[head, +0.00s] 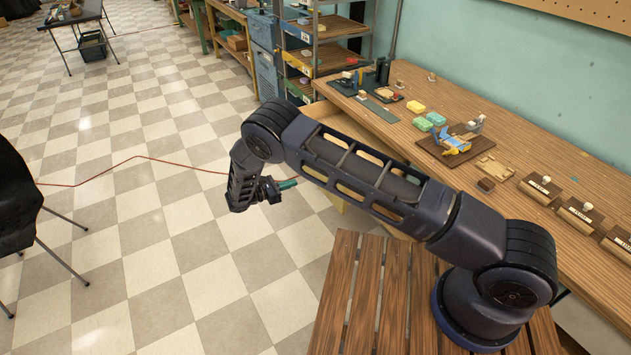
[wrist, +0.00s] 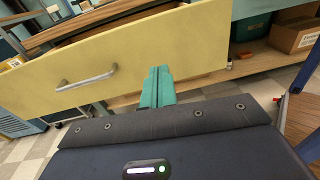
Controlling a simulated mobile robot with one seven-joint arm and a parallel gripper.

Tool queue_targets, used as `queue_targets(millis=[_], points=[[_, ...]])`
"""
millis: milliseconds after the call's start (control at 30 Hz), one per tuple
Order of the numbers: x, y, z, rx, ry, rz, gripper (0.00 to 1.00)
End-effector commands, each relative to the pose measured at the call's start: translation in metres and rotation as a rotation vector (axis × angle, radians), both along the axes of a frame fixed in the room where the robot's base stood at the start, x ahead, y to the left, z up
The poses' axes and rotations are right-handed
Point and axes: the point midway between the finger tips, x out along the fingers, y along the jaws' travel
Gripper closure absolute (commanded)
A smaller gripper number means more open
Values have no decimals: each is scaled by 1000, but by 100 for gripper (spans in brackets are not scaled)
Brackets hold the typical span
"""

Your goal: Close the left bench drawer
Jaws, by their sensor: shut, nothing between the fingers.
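The left bench drawer is pulled out from the bench; its pale yellow front (wrist: 135,58) fills much of the wrist view, with a metal handle (wrist: 86,79) at left. In the head view, a pale wooden part of the drawer (head: 322,112) juts out from the bench, and my arm hides much of it. My gripper (head: 288,184) points right toward the bench. Its teal fingers (wrist: 157,85) are shut and empty, in front of the drawer front, right of the handle. I cannot tell whether they touch it.
The wooden bench (head: 470,110) carries soap blocks, boards and stamps. A slatted wooden surface (head: 375,290) lies below my arm. A metal shelf rack (head: 318,50) stands behind. Boxes (wrist: 293,36) sit under the bench.

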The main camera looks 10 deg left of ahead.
Motion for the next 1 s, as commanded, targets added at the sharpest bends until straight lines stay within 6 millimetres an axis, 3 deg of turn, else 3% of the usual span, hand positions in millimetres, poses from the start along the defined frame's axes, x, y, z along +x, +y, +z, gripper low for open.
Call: queue_targets(millis=[133, 367, 1000], points=[[-16, 11, -25, -49, -11, 52, 100], [-17, 10, -32, -67, -15, 69, 100], [56, -64, -31, -66, -15, 67, 100]])
